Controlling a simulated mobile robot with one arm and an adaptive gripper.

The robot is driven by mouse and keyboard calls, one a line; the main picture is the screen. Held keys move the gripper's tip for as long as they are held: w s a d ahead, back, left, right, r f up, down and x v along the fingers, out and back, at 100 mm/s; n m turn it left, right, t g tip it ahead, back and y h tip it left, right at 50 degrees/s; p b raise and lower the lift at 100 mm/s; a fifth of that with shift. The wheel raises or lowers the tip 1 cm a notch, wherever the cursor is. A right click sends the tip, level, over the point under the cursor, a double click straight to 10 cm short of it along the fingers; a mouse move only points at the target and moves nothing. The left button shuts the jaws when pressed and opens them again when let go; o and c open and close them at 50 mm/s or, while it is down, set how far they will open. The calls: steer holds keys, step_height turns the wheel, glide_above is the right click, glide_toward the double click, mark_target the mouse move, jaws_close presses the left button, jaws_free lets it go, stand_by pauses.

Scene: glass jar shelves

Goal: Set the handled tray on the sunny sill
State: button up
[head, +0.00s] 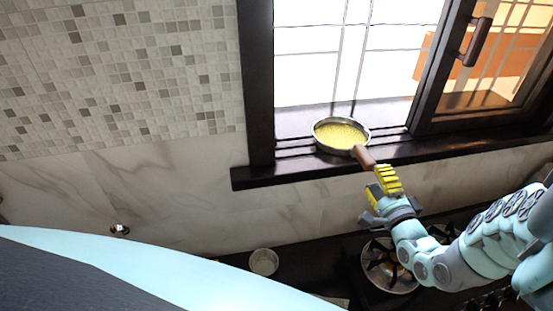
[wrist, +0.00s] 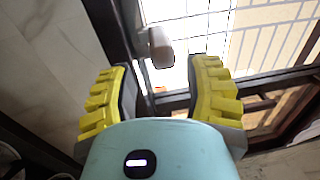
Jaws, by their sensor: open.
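The handled tray (head: 341,134) is a round, shallow metal pan with a yellow, grainy filling and a brown handle (head: 364,157). It rests on the dark window sill (head: 415,151) in front of the bright pane, its handle pointing out over the sill's front edge. My gripper (head: 380,181) is open just off the handle's end, with a small gap between them. In the wrist view the handle's end (wrist: 160,47) shows beyond and between the spread yellow fingers (wrist: 156,75). The pan's body cannot be made out there.
A window sash with a handle (head: 475,41) stands at the right of the sill. Below are a dark counter with a stove burner (head: 388,266) and a small white bowl (head: 263,262). A tiled wall (head: 120,70) is at the left. The sill right of the tray is clear.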

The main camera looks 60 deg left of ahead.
steer(key=shift+p+v, duration=0.35)
steer(key=shift+v, duration=0.8)
steer(key=shift+d, duration=0.15)
steer(key=v, duration=1.1)
steer(key=shift+d, duration=0.4)
